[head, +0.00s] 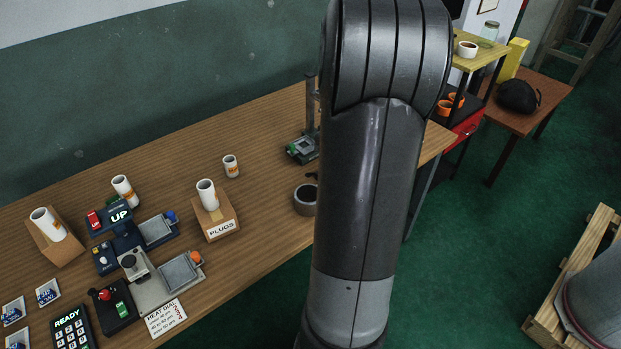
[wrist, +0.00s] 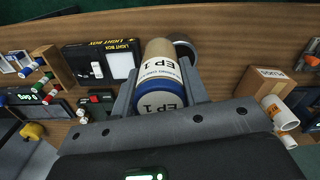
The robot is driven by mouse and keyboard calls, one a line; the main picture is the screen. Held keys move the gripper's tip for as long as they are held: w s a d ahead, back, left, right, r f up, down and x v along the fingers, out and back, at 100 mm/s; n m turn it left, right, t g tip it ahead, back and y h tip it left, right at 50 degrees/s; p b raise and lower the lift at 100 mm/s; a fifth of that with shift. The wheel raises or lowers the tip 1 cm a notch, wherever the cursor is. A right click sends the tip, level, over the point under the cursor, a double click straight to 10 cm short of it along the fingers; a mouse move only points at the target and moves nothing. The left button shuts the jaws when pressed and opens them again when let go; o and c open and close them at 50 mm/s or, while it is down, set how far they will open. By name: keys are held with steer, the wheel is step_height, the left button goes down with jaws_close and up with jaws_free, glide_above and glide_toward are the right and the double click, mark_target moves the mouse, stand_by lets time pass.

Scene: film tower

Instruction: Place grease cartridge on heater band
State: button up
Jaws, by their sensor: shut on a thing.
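A cylinder labelled EP 1 (wrist: 158,75), which I take as the grease cartridge, has a tan end, a white label band and a blue-rimmed near end. My gripper (wrist: 160,92) is shut on it, one finger on each side. A grey ring (wrist: 186,46), likely the heater band, shows partly behind the cartridge in the wrist view. In the head view a dark grey ring (head: 305,199) stands on the wooden table, beside my arm. I cannot tell how high the cartridge is above the ring. My arm hides my gripper and the cartridge in the head view.
A PLUGS box (head: 221,222) holding a white tube stands left of the ring. A small white cup (head: 231,166) and a green-based stand (head: 302,149) are behind. A light box (wrist: 100,62) lies left of the cartridge in the wrist view. Control panels crowd the table's left.

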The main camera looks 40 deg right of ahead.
steer(key=shift+w+a+f, duration=0.5)
steer(key=shift+w+f, duration=0.5)
steer(key=shift+f, duration=0.35)
steer(key=shift+w+a+f, duration=0.5)
steer(key=shift+w+f, duration=0.45)
steer(key=shift+f, duration=0.35)
steer(key=shift+w+a+f, duration=0.5)
steer(key=shift+w+f, duration=0.5)
steer(key=shift+f, duration=0.35)
steer(key=shift+f, duration=0.1)
steer(key=o, duration=1)
